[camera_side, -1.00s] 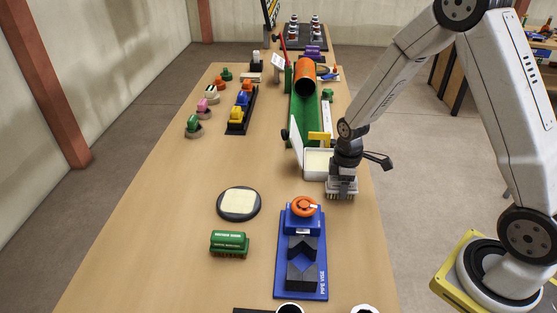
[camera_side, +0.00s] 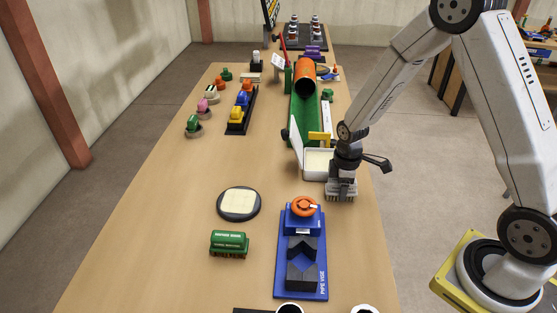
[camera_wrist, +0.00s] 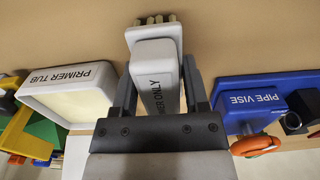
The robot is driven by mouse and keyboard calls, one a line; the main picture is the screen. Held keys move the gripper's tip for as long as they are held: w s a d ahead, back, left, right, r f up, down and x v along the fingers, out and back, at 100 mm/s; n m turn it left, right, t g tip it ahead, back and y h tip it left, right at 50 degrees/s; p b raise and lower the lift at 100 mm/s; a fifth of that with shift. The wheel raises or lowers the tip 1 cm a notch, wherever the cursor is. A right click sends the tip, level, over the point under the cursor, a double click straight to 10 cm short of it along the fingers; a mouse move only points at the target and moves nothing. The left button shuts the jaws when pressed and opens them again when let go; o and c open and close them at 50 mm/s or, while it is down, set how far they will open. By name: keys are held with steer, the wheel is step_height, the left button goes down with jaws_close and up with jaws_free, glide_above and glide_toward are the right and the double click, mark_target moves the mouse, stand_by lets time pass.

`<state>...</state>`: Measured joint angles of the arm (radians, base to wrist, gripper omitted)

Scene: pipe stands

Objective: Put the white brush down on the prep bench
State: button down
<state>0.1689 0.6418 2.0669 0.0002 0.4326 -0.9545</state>
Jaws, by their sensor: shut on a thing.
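My gripper (camera_side: 342,183) points down near the right edge of the wooden prep bench (camera_side: 170,225). It is shut on the white brush (camera_wrist: 155,75), whose block reads "…ER ONLY" in the wrist view. In the side view the brush (camera_side: 341,190) is upright, with its bristles down close to the bench top. I cannot tell whether the bristles touch it. The jaws hide part of the brush.
The white primer tub (camera_side: 318,162) is just behind the brush. The blue pipe vise (camera_side: 287,265) with an orange wheel is in front and left. A round pad (camera_side: 221,211) and a green brush (camera_side: 229,243) lie farther left. Bare bench surrounds the brush's front and right.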

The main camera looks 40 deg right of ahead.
stand_by(0.4)
jaws_free()
stand_by(0.4)
steer(key=shift+r, duration=3.45)
steer(key=shift+s+a+r, duration=0.1)
